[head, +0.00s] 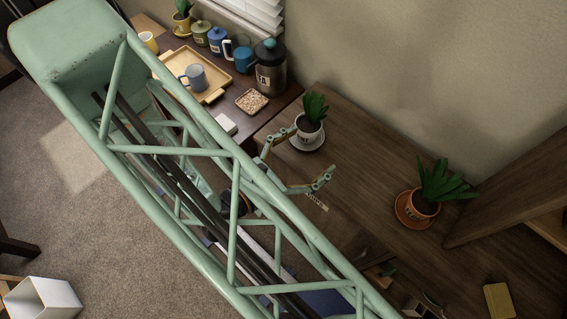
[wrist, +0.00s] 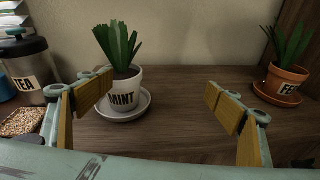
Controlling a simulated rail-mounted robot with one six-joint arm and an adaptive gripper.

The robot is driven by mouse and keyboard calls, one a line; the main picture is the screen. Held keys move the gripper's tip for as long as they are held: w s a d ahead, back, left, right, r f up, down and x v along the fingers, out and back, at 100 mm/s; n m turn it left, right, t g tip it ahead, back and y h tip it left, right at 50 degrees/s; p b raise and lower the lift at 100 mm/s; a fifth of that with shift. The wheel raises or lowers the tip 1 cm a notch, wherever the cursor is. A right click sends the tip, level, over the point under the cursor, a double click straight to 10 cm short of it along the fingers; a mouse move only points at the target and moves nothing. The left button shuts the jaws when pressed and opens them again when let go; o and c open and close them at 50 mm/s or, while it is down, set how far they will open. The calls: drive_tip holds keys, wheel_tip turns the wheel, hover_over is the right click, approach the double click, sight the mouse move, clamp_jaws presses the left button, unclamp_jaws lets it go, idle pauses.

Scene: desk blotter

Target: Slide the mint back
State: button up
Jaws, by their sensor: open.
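The mint is a green spiky plant in a white pot labelled MINT (wrist: 122,98), standing upright on a white saucer (wrist: 142,112). In the head view the mint pot (head: 309,128) stands on the wooden desk near the wall. My gripper (head: 303,158) is open and empty, its fingers spread wide over the desk in front of the pot. In the wrist view my gripper (wrist: 160,94) has its left fingertip overlapping the pot's left side; I cannot tell whether they touch. The space ahead of the right finger is bare desk.
A second plant in an orange pot (wrist: 285,82) on an orange saucer stands to the right. A TEA canister (wrist: 28,72) and a square coaster (head: 251,101) are to the left. The wall is behind the mint. Bare desk (head: 358,165) lies between both plants.

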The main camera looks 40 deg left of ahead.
sight(301, 141)
drive_tip(key=s+a+f+n+y, duration=0.4)
drive_tip(key=s+a+f, duration=0.1)
drive_tip(key=s, duration=0.1)
drive_tip(key=shift+s+n+y, duration=0.3)
drive_tip(key=shift+s, duration=0.05)
drive_tip(key=shift+w, duration=0.25)
drive_tip(key=shift+b+x, duration=0.7)
drive_tip(key=shift+x, duration=5.95)
drive_tip(key=shift+d+r, duration=0.1)
drive_tip(key=shift+c, duration=0.5)
drive_tip(key=c, duration=0.8)
